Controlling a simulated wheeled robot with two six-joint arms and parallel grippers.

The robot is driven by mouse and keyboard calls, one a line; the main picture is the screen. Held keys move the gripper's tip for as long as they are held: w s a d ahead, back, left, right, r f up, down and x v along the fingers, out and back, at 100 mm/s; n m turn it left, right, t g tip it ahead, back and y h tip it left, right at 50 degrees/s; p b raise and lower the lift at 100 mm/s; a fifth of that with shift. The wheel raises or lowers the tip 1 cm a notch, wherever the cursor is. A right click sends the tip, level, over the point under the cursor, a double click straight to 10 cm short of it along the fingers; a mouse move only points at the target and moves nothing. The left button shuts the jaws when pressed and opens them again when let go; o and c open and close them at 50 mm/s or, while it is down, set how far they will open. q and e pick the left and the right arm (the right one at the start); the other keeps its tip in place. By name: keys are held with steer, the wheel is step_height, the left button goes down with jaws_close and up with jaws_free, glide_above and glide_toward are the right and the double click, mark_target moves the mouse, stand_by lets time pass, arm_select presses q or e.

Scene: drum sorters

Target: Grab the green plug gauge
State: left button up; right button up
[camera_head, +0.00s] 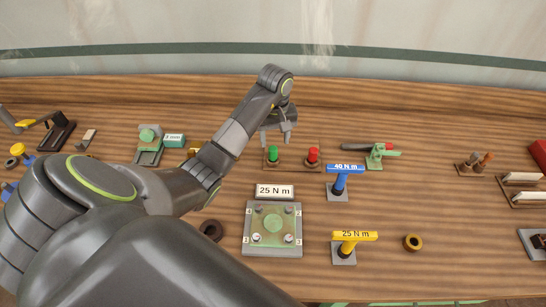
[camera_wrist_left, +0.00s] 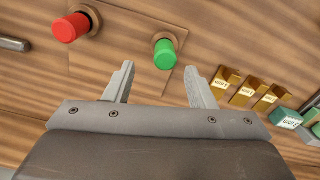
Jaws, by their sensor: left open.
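The green plug gauge (camera_head: 273,153) stands upright in a holder on the wooden bench, left of a red plug gauge (camera_head: 312,155). In the left wrist view the green plug gauge (camera_wrist_left: 165,54) lies between and just beyond the two open fingers, with the red plug gauge (camera_wrist_left: 72,28) to its left. My left gripper (camera_head: 277,140) is open and empty, close above and behind the green plug gauge in the head view. It also shows in the left wrist view (camera_wrist_left: 160,82). No contact with the gauge is visible. My right gripper is not in view.
A blue 40 N m tool (camera_head: 343,178) and a yellow 25 N m tool (camera_head: 350,240) stand nearby. A plate fixture (camera_head: 258,249) with a 25 N m sign lies in front. Brass blocks (camera_wrist_left: 246,92) lie right of the fingers in the wrist view.

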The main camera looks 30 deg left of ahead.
mark_target(273, 148)
arm_select(q)
steer(key=shift+s+f, duration=0.1)
steer(key=shift+f, duration=0.4)
steer(key=f, duration=0.1)
steer(key=f+p, duration=0.1)
steer(key=shift+s+f, duration=0.25)
steer(key=shift+f, duration=0.85)
steer(key=shift+a, duration=0.1)
steer(key=c, duration=1.1)
